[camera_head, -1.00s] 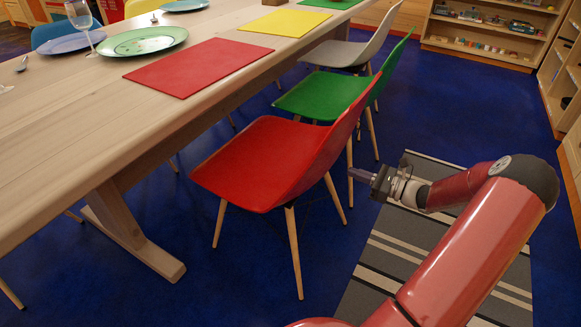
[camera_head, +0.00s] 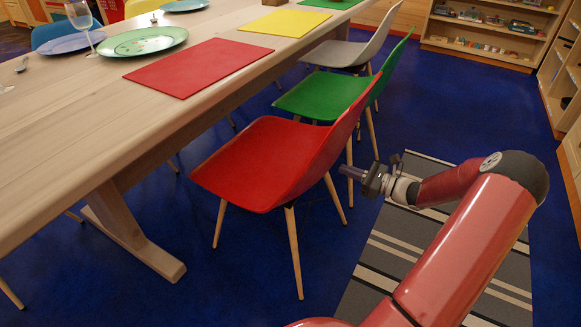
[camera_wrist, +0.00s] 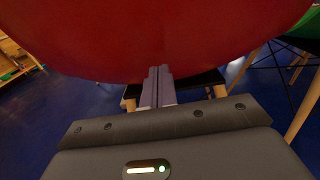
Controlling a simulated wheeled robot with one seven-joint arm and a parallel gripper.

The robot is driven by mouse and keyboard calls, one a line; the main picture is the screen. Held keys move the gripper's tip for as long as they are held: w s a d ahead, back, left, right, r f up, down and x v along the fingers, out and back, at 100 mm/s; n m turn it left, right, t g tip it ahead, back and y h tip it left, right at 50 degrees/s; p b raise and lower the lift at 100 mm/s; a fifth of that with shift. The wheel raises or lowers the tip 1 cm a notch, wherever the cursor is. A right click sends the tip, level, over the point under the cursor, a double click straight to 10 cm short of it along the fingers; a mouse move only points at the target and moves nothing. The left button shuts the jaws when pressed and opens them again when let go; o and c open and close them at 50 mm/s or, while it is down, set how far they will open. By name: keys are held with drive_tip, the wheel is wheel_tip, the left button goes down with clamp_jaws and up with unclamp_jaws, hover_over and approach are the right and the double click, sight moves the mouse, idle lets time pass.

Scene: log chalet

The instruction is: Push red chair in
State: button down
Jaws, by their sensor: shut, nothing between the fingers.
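The red chair (camera_head: 262,163) with wooden legs stands beside the long wooden table (camera_head: 70,130), its seat front near the table's edge and its backrest toward my arm. My gripper (camera_head: 345,171) is shut and empty, just right of the chair's backrest, pointing at it. In the wrist view, the red chair back (camera_wrist: 160,35) fills the top, and the closed fingers (camera_wrist: 158,72) reach its lower edge. I cannot tell whether they touch it.
A green chair (camera_head: 315,96) and a grey chair (camera_head: 345,53) stand farther along the table. A striped rug (camera_head: 385,265) lies under my arm. Shelves (camera_head: 490,35) stand at the back right. Blue floor is open between chairs and shelves.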

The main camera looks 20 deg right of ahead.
drive_tip(key=shift+b+x, duration=0.45)
drive_tip(key=shift+x, duration=7.45)
drive_tip(key=shift+p+v, duration=1.15)
drive_tip(key=shift+v, duration=4.05)
drive_tip(key=s+a+r+n+g+h, duration=0.1)
drive_tip(key=s+a+r+n+g, duration=0.5)
drive_tip(key=a, duration=0.3)
drive_tip(key=s+a+r+n+g+h, duration=0.25)
drive_tip(key=s+a+n+g, duration=0.2)
drive_tip(key=a+n, duration=0.45)
drive_tip(key=s+a+r+n+t+h, duration=0.1)
drive_tip(key=s+r+n+h, duration=0.3)
drive_tip(key=s, duration=0.6)
drive_tip(key=s+a+r+n+t+h, duration=0.1)
drive_tip(key=s+a+r+n+h, duration=0.1)
drive_tip(key=s+r+n+h, duration=0.2)
drive_tip(key=s+r+n, duration=0.3)
drive_tip(key=s+n, duration=0.2)
drive_tip(key=s, duration=0.1)
drive_tip(key=shift+r, duration=0.35)
